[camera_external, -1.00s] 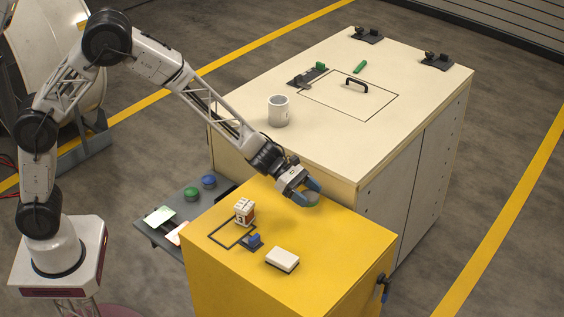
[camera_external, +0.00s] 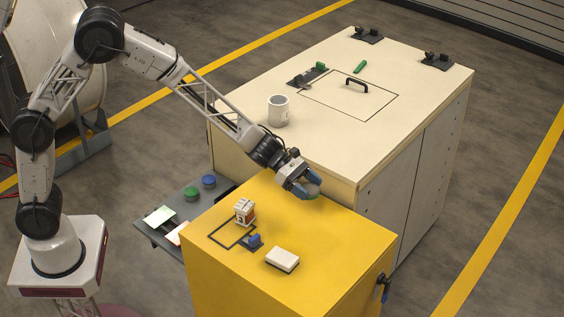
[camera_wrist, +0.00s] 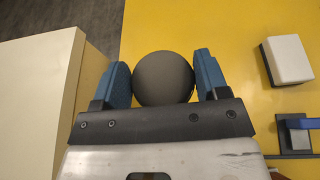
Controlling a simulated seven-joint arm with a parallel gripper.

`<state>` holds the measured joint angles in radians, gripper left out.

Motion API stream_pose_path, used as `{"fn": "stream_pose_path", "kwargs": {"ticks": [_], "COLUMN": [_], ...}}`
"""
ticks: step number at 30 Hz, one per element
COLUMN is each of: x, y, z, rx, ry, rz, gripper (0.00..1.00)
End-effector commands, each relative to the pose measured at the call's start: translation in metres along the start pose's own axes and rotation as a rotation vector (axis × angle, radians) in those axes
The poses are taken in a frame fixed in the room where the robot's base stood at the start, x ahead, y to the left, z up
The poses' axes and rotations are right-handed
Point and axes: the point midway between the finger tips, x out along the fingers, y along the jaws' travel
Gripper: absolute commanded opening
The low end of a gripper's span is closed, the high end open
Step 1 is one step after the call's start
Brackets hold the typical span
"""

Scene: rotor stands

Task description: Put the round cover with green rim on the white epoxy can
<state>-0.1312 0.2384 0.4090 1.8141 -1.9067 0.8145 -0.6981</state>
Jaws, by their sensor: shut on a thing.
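My gripper (camera_external: 307,186) is over the far part of the yellow cabinet top, its blue fingers shut on the round cover (camera_external: 313,190). In the wrist view the cover (camera_wrist: 164,80) is a dark grey disc between the two fingers, touching both; its green rim cannot be made out there. The white epoxy can (camera_external: 278,111) stands upright on the cream cabinet top, up and left of my gripper in the external view. Its top looks open. Whether the cover is clear of the yellow surface cannot be told.
The cream cabinet (camera_external: 330,140) stands right behind the yellow one (camera_external: 340,235), a little higher. On the yellow top are a white box (camera_external: 282,259), a blue clamp (camera_external: 254,241) and a small white-and-brown block (camera_external: 244,212). A black handle (camera_external: 357,85) rises from the cream top.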

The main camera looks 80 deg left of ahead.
Motion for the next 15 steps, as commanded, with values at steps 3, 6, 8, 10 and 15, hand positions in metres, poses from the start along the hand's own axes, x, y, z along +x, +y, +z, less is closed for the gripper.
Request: {"fn": "stream_pose_path", "kwargs": {"ticks": [3, 6, 8, 10, 15], "x": [0.0, -0.003, -0.005, -0.011, -0.033], "y": [0.0, 0.002, 0.004, 0.007, 0.021], "z": [0.0, 0.001, 0.002, 0.003, 0.006], "rx": [0.0, 0.001, 0.001, 0.002, 0.006], "ry": [0.0, -0.001, -0.001, -0.002, -0.001], "rz": [0.0, 0.0, -0.001, -0.002, -0.009], "gripper": [0.4, 0.4, 0.4, 0.4, 0.4]}}
